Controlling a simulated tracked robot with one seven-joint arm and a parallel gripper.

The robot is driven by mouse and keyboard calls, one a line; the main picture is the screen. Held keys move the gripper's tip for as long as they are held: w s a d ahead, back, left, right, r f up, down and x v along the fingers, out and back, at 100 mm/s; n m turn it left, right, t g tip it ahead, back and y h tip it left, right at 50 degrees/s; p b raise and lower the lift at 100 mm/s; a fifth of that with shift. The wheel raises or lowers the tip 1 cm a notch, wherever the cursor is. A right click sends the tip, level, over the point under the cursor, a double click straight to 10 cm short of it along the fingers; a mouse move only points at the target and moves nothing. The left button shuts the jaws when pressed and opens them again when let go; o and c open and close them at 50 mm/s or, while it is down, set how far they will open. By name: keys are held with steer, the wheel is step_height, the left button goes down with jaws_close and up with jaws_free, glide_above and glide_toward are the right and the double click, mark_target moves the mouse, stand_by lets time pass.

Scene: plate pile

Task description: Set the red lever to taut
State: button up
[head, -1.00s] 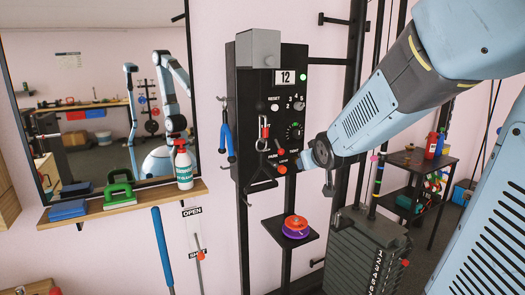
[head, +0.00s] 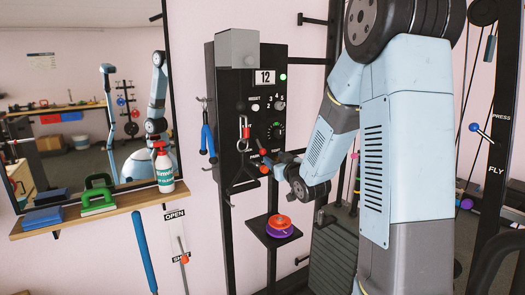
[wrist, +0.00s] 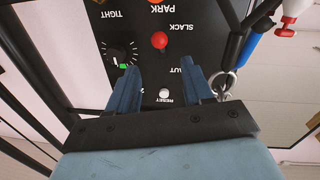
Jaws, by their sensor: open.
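The red lever shows as a round red knob (wrist: 160,40) in the wrist view, where the panel appears upside down. The knob stands near the SLACK label, with the partly covered TAUT label closer to my gripper. Its shaft is not clear. In the head view, a small red knob (head: 262,151) shows on the black panel (head: 222,75), beside my gripper (head: 279,160). In the wrist view, my gripper (wrist: 161,80) is open, its two blue fingers apart over the panel. Nothing is between the fingertips; the knob lies beyond them.
A dial (wrist: 121,54) and RESET button (wrist: 164,95) sit close to the fingers. Another red-knobbed lever (head: 184,259) stands between OPEN and SHUT.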

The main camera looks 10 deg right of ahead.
mark_target(264, 151)
steer(key=w, duration=0.4)
steer(key=w+a, duration=0.1)
steer(key=w, duration=0.3)
steer(key=w+a, duration=0.1)
steer(key=w, duration=0.3)
steer(key=shift+a, duration=0.15)
jaws_close()
